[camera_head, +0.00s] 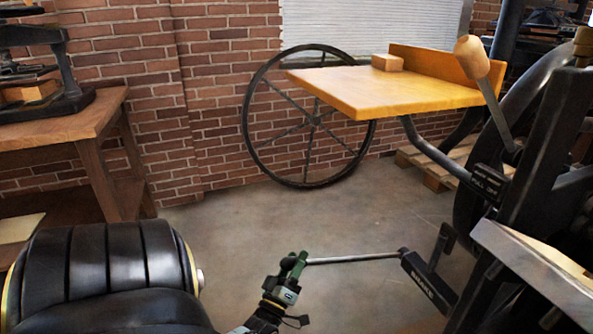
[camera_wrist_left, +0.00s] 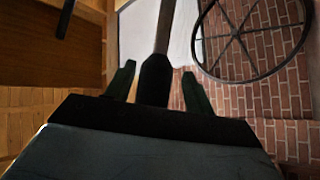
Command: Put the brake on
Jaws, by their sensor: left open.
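The brake lever is a thin grey metal rod (camera_head: 352,260), lying nearly level, with a black grip at its left end. Its right end meets a black bracket (camera_head: 424,284) with white lettering that seems to read BRAKE, low on the press. My left gripper (camera_head: 291,268) is at the grip end of the rod. In the left wrist view the black grip (camera_wrist_left: 155,80) stands between the two open green fingers (camera_wrist_left: 159,74), with a gap showing on each side. The rod runs on beyond the grip. My right gripper is out of view.
The black press frame (camera_head: 538,150) fills the right side. A lever with a wooden knob (camera_head: 472,57) rises from it beside a wooden feed board (camera_head: 400,95). A large spoked wheel (camera_head: 250,125) leans at the brick wall. A wooden bench (camera_head: 75,125) stands left. The middle floor is clear.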

